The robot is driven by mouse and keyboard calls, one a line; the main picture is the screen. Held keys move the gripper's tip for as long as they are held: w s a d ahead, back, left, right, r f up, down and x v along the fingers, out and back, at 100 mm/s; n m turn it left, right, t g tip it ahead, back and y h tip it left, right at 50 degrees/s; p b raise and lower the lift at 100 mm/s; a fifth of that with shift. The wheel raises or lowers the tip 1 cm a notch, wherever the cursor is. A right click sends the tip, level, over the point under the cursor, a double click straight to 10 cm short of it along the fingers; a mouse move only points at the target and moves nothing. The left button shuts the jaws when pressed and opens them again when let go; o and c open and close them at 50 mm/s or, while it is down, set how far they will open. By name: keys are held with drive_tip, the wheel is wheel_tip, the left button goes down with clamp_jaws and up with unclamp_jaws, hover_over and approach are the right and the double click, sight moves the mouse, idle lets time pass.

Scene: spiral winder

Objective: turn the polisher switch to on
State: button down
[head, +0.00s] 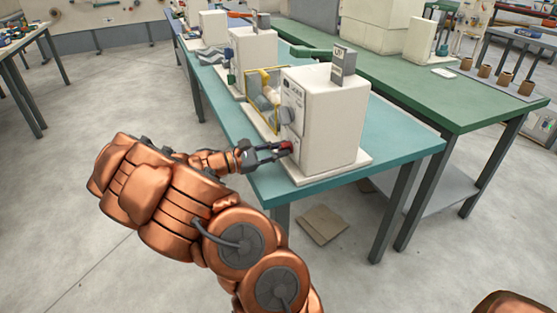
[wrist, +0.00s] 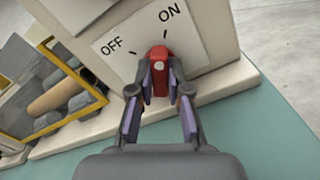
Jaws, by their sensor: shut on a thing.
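The polisher switch, a red knob (wrist: 158,60), sits on a white label plate with OFF at upper left and ON at upper right. Its upper end lies between the two marks and looks nearer the ON mark; the exact angle is hard to tell. The knob also shows in the head view (head: 287,146), low on the front of the white polisher (head: 335,120). My gripper (wrist: 159,92) has a finger with a purple pad on each side of the knob and is shut on it. In the head view my gripper (head: 268,153) reaches the machine from the left.
The polisher stands at the near end of a teal bench (head: 400,150). A yellow-framed guard (head: 262,98) is beside it, with more white machines behind. A green bench (head: 460,95) runs to the right. Cardboard (head: 322,224) lies on the floor below; open floor is at left.

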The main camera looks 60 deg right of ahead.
drive_tip(key=shift+m+b, duration=1.05)
drive_tip(key=shift+m, duration=0.05)
drive_tip(key=c, duration=1.1)
unclamp_jaws()
drive_tip(key=v, duration=1.2)
drive_tip(key=shift+s, duration=0.1)
